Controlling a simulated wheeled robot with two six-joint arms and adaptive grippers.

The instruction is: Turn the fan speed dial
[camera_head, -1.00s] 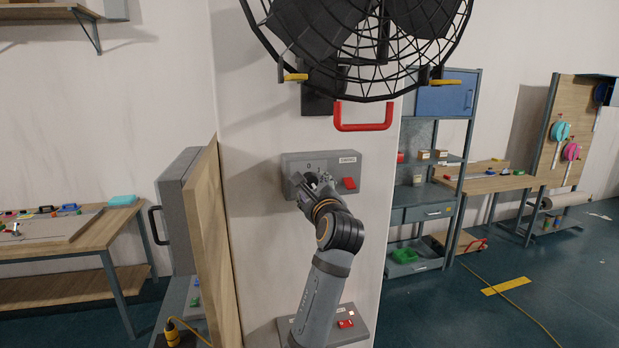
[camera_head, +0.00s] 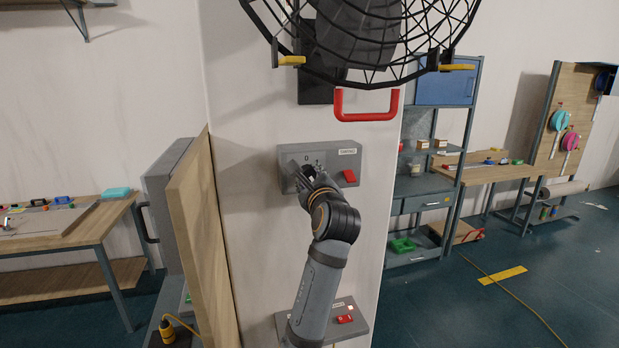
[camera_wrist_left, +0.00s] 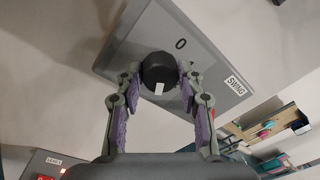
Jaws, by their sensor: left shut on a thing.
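The fan speed dial (camera_wrist_left: 160,68) is a round black knob with a white mark, on a grey control box (camera_head: 350,161) fixed to the white wall panel. In the left wrist view the white mark lies at the bottom of the dial, and a "0" shows above and to its right. My left gripper (camera_wrist_left: 159,84) is shut on the dial, one finger on each side. In the head view my left gripper (camera_head: 308,177) covers most of the dial. The black caged fan (camera_head: 365,40) hangs above the box. My right gripper is not in view.
A red switch (camera_head: 349,176) and a "SWING" label sit on the box's right side. A red handle (camera_head: 366,106) hangs below the fan. A lower grey box (camera_head: 357,324) has another red switch (camera_head: 345,319). A wooden board (camera_head: 203,240) stands at left.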

